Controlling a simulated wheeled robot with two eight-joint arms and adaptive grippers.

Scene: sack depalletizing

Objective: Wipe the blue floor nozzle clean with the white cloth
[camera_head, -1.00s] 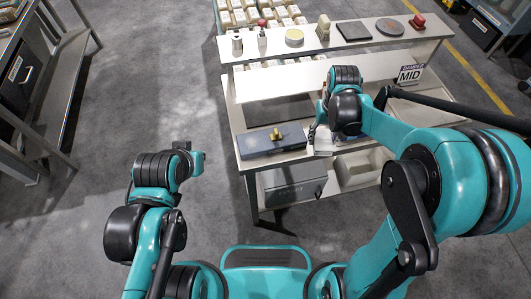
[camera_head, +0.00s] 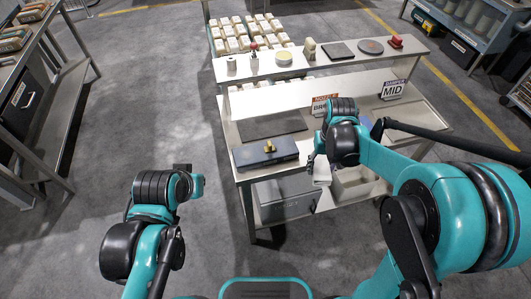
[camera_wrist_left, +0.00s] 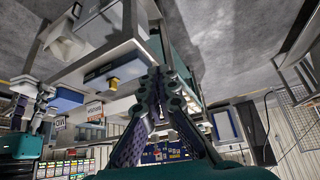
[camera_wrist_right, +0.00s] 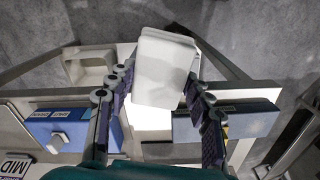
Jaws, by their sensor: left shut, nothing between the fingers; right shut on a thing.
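The blue floor nozzle (camera_head: 265,152) with a brass-coloured fitting lies on the front left of the cart's middle shelf. In the right wrist view it shows at the right (camera_wrist_right: 258,121), partly behind a finger. My right gripper (camera_head: 316,165) is shut on the white cloth (camera_head: 321,173), which hangs from it to the right of the nozzle, apart from it. In the right wrist view the cloth (camera_wrist_right: 162,72) fills the space between the fingers. My left gripper (camera_wrist_left: 158,75) is shut and empty, out over the floor left of the cart.
The cart's top shelf (camera_head: 310,67) holds several small items. A MID sign (camera_head: 392,89) stands behind a shallow tray. A grey box (camera_head: 285,196) and an open bin sit lower down. Floor at left is clear.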

